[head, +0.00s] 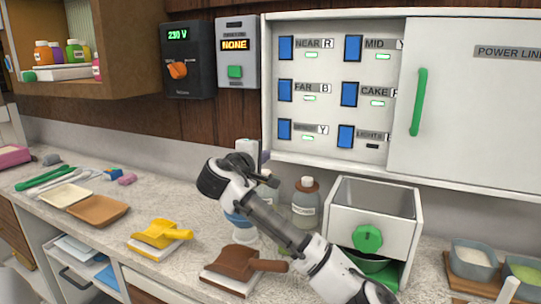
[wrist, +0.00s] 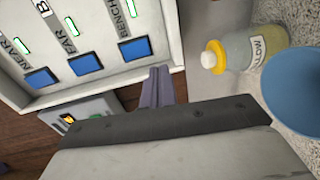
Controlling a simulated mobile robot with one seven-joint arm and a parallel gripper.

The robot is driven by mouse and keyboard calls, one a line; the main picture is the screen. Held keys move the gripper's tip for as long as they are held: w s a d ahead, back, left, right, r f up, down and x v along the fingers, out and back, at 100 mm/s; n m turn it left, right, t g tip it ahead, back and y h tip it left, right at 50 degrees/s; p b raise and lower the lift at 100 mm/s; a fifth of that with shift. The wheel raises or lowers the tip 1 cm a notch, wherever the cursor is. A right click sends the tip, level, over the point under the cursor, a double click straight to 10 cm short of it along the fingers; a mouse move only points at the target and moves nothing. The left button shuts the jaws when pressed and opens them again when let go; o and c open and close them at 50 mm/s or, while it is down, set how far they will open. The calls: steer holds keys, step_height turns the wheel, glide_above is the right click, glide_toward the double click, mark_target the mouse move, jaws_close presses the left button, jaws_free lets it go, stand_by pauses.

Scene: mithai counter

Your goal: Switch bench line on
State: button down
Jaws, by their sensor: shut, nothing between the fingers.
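The bench line's blue switch (head: 285,130) is the lowest of the left column in the white power cabinet (head: 468,105). Its small light (head: 311,138) is lit green. In the wrist view the BENCH switch (wrist: 137,48) also shows, with its light (wrist: 125,5) lit green. My gripper (wrist: 160,70) is shut and empty, its purple-grey fingertips just beside the BENCH switch at the cabinet's lower edge in the picture. I cannot tell whether they touch the cabinet. In the head view my arm mostly hides the gripper, below the cabinet.
The cabinet cover with a green handle (head: 418,102) covers the right side. The LIGHTS indicator (head: 372,146) is dark; the others are lit. A black box (head: 188,60) reads 230 V, and a grey box (head: 237,55) reads NONE. Bottles (head: 306,203) and a white bin (head: 374,220) stand below.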

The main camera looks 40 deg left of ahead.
steer(key=shift+v, duration=1.3)
steer(key=shift+f, duration=0.1)
